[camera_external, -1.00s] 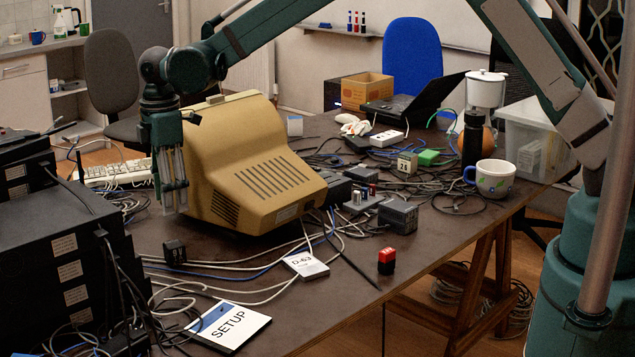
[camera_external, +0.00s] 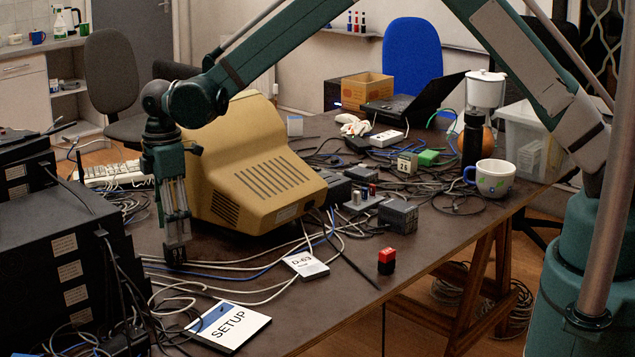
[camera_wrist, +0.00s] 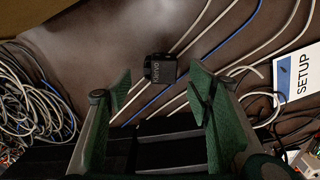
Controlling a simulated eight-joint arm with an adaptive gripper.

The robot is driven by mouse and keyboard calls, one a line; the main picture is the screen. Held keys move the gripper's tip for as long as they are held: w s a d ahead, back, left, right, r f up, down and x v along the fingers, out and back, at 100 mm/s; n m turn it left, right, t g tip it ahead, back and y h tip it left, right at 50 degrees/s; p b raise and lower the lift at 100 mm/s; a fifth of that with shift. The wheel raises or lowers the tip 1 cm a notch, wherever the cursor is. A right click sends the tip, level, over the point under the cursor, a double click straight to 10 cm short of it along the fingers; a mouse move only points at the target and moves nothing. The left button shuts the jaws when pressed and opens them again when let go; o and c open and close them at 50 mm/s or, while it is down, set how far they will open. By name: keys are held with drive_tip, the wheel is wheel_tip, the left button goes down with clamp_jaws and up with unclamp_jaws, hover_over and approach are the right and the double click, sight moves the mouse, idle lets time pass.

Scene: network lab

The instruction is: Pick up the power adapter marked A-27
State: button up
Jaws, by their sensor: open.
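A small black power adapter (camera_external: 175,254) sits on the dark table, left of the beige monitor. In the wrist view the black adapter (camera_wrist: 160,69) shows pale lettering that I cannot read surely as A-27. My gripper (camera_external: 176,238) points down with its fingertips just above this adapter or around its top; I cannot tell whether they touch. In the wrist view my gripper (camera_wrist: 160,90) is open, one finger to each side, with the adapter between and slightly beyond the tips. The gripper holds nothing that I can see.
The beige monitor (camera_external: 255,180) stands close on the right. Black stacked devices (camera_external: 60,250) are on the left. Cables (camera_external: 240,275) run beside the adapter. A SETUP booklet (camera_external: 229,326) and a D-63 card (camera_external: 306,265) lie in front.

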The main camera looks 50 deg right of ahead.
sight(174, 252)
drive_tip(key=shift+f, duration=0.2)
drive_tip(key=shift+f+b, duration=0.5)
drive_tip(key=shift+f, duration=2.05)
drive_tip(key=shift+c, duration=0.2)
drive_tip(key=c, duration=1)
